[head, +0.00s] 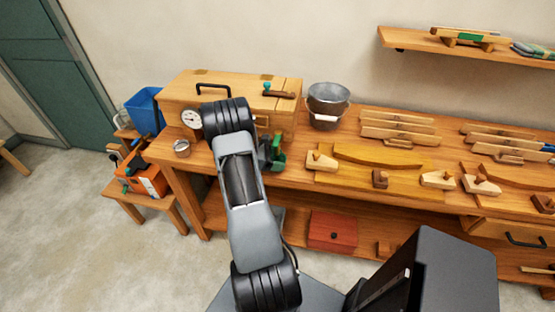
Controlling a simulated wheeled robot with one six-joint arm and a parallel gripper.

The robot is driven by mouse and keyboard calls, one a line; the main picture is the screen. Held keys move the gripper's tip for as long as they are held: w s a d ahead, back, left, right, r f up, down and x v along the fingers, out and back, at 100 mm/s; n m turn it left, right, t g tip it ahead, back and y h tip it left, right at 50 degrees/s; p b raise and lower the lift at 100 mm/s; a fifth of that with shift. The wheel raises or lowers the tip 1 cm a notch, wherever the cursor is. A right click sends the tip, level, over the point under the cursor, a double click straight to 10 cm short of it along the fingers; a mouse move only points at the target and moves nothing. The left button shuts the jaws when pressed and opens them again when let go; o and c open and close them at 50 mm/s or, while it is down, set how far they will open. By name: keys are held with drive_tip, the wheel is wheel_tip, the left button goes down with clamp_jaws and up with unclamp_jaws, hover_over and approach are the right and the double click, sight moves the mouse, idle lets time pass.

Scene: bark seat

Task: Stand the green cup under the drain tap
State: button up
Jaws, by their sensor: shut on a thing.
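My gripper (266,150) is at the bench's front edge, partly hidden behind my own arm. It is shut on the green cup (280,158), of which only a small part shows. A wooden box (236,91) with a round gauge (191,118) stands on the bench behind the gripper. I cannot make out the drain tap; my arm covers much of the box's front. A teal-knobbed valve (267,86) sits on the box's lid. I cannot tell whether the cup touches the bench.
A small metal tin (182,148) stands at the bench's left end. A metal bucket (327,101) stands right of the box. A board with curved wood and clamping blocks (375,159) lies to the right. A red box (332,231) is on the lower shelf.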

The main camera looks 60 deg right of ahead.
drive_tip(key=shift+f, duration=0.25)
drive_tip(key=o, duration=1)
drive_tip(key=b+v, duration=0.2)
drive_tip(key=v, duration=1.2)
drive_tip(key=shift+r+b, duration=0.1)
drive_tip(key=shift+b, duration=0.2)
